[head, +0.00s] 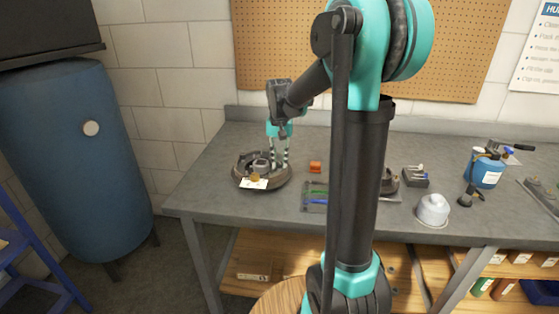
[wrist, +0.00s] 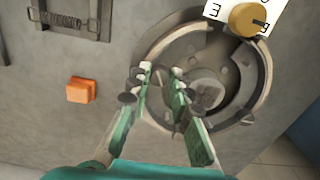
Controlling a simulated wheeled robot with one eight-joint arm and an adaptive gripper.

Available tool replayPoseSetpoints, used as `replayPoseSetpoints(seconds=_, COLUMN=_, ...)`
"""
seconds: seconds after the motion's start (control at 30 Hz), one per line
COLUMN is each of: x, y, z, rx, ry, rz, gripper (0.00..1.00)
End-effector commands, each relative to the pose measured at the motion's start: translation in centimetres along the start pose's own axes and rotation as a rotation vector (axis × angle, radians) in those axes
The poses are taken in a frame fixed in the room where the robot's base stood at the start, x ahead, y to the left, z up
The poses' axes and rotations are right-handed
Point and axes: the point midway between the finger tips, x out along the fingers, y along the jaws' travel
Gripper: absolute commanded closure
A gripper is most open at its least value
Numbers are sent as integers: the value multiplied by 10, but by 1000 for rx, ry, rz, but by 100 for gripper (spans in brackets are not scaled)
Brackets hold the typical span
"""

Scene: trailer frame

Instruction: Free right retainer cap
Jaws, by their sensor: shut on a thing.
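The round brake assembly (head: 278,181) lies on the left part of the grey bench, and its rim also shows in the wrist view (wrist: 262,85). My gripper (head: 279,160) reaches down into it from above. In the wrist view my gripper's fingertips (wrist: 162,77) are inside the ring, close together over the plate, left of the central hub (wrist: 207,94). They are shut on a small part there, apparently the retainer cap, which is mostly hidden by the fingers. Whether it is still seated or lifted I cannot tell.
A white card with a yellow knob (wrist: 248,20) sits at the assembly's rim. An orange block (head: 315,167) stands on the bench beside it.

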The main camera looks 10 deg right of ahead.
Motion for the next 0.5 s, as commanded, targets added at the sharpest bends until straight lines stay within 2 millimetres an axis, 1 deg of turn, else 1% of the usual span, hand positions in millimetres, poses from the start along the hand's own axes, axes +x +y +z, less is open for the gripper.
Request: replayPoseSetpoints(seconds=0.5, x=0, y=0, z=0, rx=-491, ry=1, rz=0, gripper=100)
